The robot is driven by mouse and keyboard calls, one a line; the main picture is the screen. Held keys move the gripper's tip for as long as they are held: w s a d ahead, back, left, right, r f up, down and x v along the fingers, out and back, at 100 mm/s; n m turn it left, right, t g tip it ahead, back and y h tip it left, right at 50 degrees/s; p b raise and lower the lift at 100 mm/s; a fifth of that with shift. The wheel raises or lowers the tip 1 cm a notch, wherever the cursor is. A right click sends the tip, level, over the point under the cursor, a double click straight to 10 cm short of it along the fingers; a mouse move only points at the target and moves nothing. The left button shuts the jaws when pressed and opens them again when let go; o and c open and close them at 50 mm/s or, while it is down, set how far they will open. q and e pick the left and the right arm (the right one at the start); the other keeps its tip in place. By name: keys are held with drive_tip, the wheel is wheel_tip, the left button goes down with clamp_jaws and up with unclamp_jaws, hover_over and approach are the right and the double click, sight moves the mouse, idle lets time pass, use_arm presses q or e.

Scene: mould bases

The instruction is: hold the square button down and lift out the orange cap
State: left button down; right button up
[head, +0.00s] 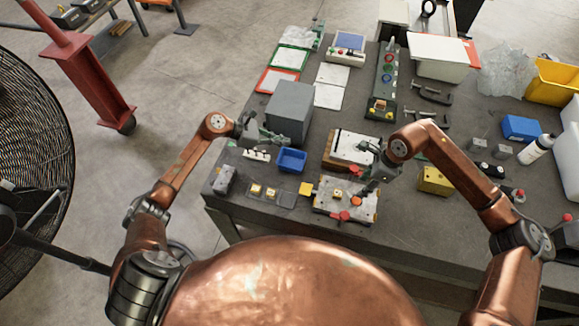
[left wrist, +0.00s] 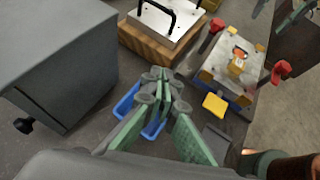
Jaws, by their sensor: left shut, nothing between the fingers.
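The mould base (head: 330,207) is a pale plate on the table's front half, with red clamps at its edges. It also shows in the left wrist view (left wrist: 218,66). The orange cap (head: 356,201) sits on the plate; in the left wrist view an orange part shows near the plate's middle. The yellow square button (head: 305,188) is at the base's left side and in the left wrist view (left wrist: 215,105). My left gripper (head: 272,138) is shut and empty beside the grey box, and in the left wrist view (left wrist: 159,86). My right gripper (head: 369,181) is just behind the orange cap; its fingers are unclear.
A grey box (head: 289,108) stands by my left gripper. A blue tray (head: 291,160) lies between it and the mould base. A wooden-based plate (head: 352,148) with a handle is behind the base. A yellow block (head: 434,181) stands to the right.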

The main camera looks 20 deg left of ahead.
use_arm(q)
drive_tip(key=s+d+m+g+y, duration=0.5)
drive_tip(key=s+d, duration=0.1)
drive_tip(key=s, duration=0.4)
drive_tip(key=x, duration=0.6)
drive_tip(key=shift+s+a, duration=0.1)
drive_tip(key=shift+a, duration=0.1)
drive_tip(key=shift+f, duration=0.15)
use_arm(e)
drive_tip(key=shift+f, duration=0.15)
